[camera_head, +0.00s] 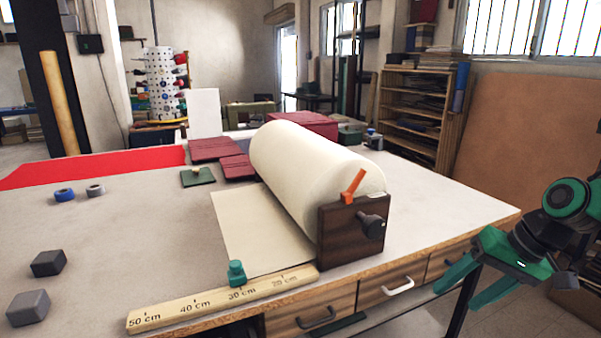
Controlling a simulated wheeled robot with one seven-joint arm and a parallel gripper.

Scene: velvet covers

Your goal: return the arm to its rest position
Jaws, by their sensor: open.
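My gripper (464,287) is at the right of the head camera view, beyond the right front side of the workbench. Its two green fingers point down and to the left. They are spread apart with nothing between them. My green and black arm (565,215) comes in from the right edge, and much of it is outside the view. The gripper looks clear of the bench top and the drawers, though its exact distance from them cannot be told.
The workbench (430,195) holds a large cream roll (305,165) on a dark wooden stand (345,240) with an orange lever (353,186). A wooden ruler (220,298) with a green slider (237,273) lies along the front. Drawers (385,290) face my gripper.

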